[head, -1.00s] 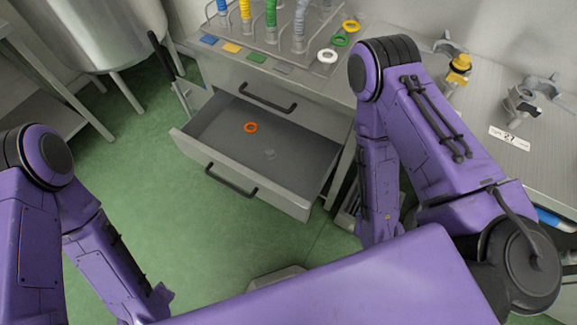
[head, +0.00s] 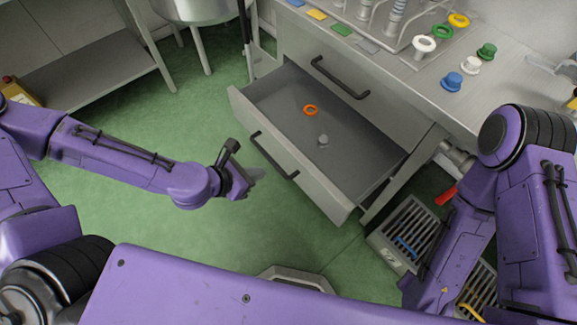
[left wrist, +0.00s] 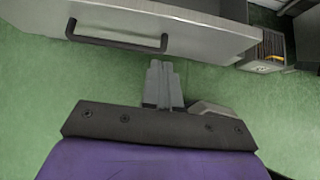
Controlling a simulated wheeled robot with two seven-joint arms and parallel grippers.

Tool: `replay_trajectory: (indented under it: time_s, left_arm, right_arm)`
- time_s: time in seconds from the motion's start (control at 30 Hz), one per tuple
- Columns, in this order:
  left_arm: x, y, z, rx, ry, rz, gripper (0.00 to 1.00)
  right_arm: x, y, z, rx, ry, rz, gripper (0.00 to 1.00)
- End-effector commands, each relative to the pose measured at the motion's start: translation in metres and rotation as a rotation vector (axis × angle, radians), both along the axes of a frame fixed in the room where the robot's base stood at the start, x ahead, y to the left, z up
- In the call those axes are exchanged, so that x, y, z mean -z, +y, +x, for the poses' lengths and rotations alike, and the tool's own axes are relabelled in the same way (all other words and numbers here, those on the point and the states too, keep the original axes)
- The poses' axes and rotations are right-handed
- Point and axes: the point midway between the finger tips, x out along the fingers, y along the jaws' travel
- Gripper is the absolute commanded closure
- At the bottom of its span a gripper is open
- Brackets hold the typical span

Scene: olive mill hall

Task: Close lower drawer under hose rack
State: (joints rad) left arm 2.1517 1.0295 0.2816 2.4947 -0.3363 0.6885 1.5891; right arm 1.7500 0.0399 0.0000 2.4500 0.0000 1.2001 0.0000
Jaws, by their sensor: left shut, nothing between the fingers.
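The lower drawer (head: 238,107) is pulled out far from the grey cabinet, with a black bar handle (head: 273,157) on its front. An orange ring (head: 310,110) and a small grey piece (head: 323,141) lie inside it. The drawer front also shows in the left wrist view (left wrist: 200,38), ahead of the fingers. My left gripper (head: 257,174) is shut and empty, in front of the drawer and just left of its handle, apart from it. In the left wrist view my gripper (left wrist: 161,68) points at the drawer front. My right gripper is hidden behind my right arm.
An upper drawer with a black handle (head: 340,78) is shut above. The worktop holds the hose rack, coloured rings and caps such as a blue cap (head: 451,82). A slotted crate (head: 405,236) stands right of the drawer. Green floor is clear at left.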

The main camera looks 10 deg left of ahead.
Motion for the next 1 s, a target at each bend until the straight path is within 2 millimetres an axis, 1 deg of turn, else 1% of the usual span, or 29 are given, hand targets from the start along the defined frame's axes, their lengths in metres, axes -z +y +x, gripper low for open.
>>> replay_trajectory:
  time_s: [0.03,0.1,0.43,0.5,0.7,0.83,1.0]
  left_arm:
    - [0.010,-0.003,0.003,0.004,0.001,0.005,1.00]
    - [0.020,-0.010,0.010,0.005,0.002,0.005,1.00]
    - [0.064,-0.043,0.052,0.005,0.004,0.007,1.00]
    - [0.061,-0.051,0.063,0.006,0.000,0.007,1.00]
    - [0.062,-0.065,0.081,0.003,0.002,0.005,1.00]
    - [0.062,-0.067,0.085,0.001,0.002,0.005,1.00]
    - [0.062,-0.067,0.085,0.001,0.003,0.005,1.00]
  right_arm:
    - [0.007,0.000,0.000,0.000,0.000,0.000,0.64]
    - [0.016,0.000,0.000,0.000,0.000,0.000,0.64]
    - [0.023,0.000,0.000,0.000,0.000,0.000,0.64]
    - [0.018,0.000,0.000,0.000,0.000,0.000,0.64]
    - [0.015,0.000,0.000,0.000,0.000,0.000,0.64]
    - [0.015,0.000,0.000,0.000,0.000,0.000,0.64]
    - [0.015,0.000,0.000,0.000,0.000,0.000,0.64]
